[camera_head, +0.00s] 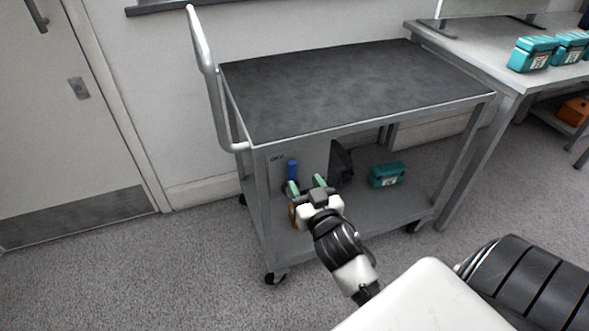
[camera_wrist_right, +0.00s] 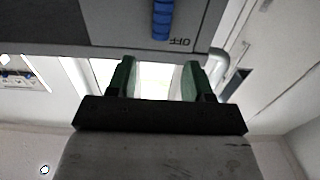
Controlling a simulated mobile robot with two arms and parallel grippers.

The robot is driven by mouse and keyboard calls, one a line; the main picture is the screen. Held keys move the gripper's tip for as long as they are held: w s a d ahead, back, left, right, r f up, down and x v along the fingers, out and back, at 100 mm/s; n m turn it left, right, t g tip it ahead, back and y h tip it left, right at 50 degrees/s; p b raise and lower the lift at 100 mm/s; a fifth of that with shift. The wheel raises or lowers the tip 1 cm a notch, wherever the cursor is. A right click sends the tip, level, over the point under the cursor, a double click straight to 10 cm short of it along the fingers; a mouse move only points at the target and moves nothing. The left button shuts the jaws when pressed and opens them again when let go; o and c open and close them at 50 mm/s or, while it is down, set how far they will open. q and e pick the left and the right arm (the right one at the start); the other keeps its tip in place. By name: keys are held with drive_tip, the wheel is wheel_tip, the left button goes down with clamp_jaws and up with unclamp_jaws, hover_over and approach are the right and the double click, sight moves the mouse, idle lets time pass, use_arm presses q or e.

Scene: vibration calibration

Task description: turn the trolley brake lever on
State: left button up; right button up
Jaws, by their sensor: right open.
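The grey trolley (camera_head: 300,137) has a dark top, and a panel hangs under it at the near left. A blue brake lever (camera_head: 292,170) stands upright on that panel. In the right wrist view the blue lever (camera_wrist_right: 162,18) is at the top edge, cut off, beside an upside-down "OFF" label (camera_wrist_right: 181,42). My right gripper (camera_head: 306,184) is open with green fingertips, close to the lever in the head view. In the wrist view its fingers (camera_wrist_right: 159,76) are apart with nothing between them, and the lever lies beyond their tips. My left gripper is not in view.
A teal case (camera_head: 387,174) sits on the trolley's lower shelf (camera_head: 385,212). A bench (camera_head: 470,55) with teal cases (camera_head: 532,53) stands at the right. A door (camera_head: 45,120) is at the left. The carpet in front is clear.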

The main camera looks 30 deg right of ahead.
sight(293, 165)
drive_tip(key=x, duration=0.7)
drive_tip(key=shift+b, duration=0.35)
clamp_jaws()
